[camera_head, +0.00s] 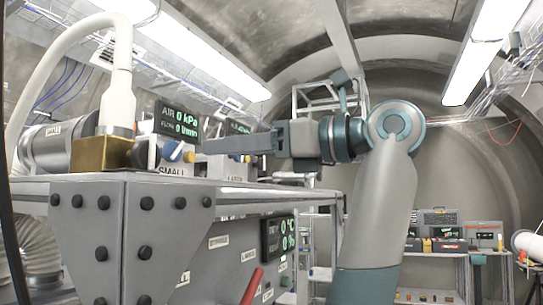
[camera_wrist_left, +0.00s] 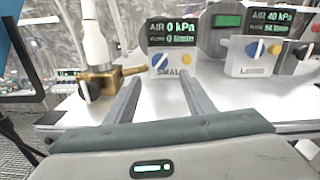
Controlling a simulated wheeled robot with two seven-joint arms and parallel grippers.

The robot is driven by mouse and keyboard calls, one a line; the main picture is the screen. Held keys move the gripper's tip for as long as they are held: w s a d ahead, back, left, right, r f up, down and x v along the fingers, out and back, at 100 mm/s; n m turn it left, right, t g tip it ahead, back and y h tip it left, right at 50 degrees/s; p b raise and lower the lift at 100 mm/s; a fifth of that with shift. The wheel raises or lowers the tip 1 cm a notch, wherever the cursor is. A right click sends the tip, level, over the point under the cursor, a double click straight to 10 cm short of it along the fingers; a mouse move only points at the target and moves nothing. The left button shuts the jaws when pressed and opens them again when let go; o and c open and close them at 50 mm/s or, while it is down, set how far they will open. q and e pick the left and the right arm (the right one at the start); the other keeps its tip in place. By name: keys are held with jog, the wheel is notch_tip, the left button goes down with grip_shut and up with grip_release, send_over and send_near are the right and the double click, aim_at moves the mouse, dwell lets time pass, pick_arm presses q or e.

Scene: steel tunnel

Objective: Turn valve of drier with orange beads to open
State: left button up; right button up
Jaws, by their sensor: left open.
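My left gripper (camera_head: 207,146) is open and empty, level above the table top. Its two fingers show apart in the wrist view (camera_wrist_left: 160,80), pointing at the panel labelled SMALL. That panel carries a blue and white knob (camera_wrist_left: 160,56), also seen in the head view (camera_head: 173,151), just beyond the fingertips. A second panel at right has another blue and white knob (camera_wrist_left: 253,48). A brass valve block (camera_wrist_left: 113,80) with a black and white handle (camera_wrist_left: 87,90) stands left of the fingers. No orange beads show in either view, so I cannot tell which drier holds them.
The SMALL display (camera_head: 180,121) reads AIR 0 kPa; the display at right (camera_wrist_left: 268,22) reads 40 kPa. A white hose (camera_head: 118,90) rises from the brass block. The white table top (camera_wrist_left: 220,108) is clear around the fingers. A red handle (camera_head: 252,287) sticks out below.

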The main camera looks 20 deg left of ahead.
pick_arm(q)
jog(key=d, duration=0.6)
jog(key=shift+s+d+b, duration=0.2)
jog(key=shift+s+b, duration=0.25)
jog(key=shift+r, duration=0.1)
